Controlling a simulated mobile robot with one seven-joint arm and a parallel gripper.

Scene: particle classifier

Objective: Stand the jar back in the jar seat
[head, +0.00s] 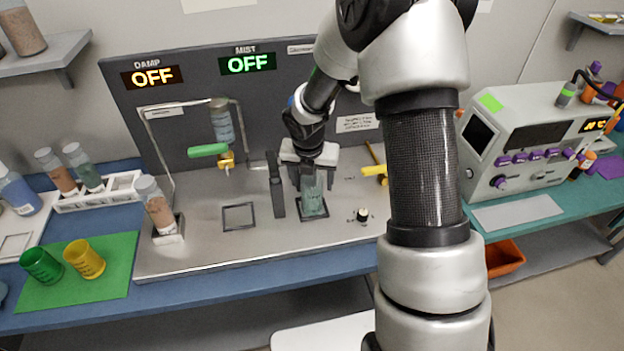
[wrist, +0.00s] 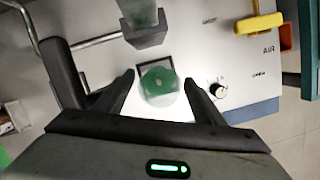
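A clear jar with green contents (head: 313,197) stands upright on a dark square seat (head: 313,214) on the steel deck. In the wrist view its round green end (wrist: 160,80) shows inside the black square frame (wrist: 170,62). My gripper (head: 311,180) points down over the jar, with its fingers around the upper part. In the wrist view the fingers (wrist: 159,78) are spread on either side of the jar, with a narrow gap visible at each side. The gripper looks open. The jar's upper part is partly hidden by the fingers in the head view.
A dark post (head: 275,186) stands just left of the gripper, and an empty square frame (head: 238,216) lies further left. A yellow handle (head: 375,169) and a black knob (head: 362,215) are to the right. A brown-filled jar (head: 156,204) stands at the deck's left.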

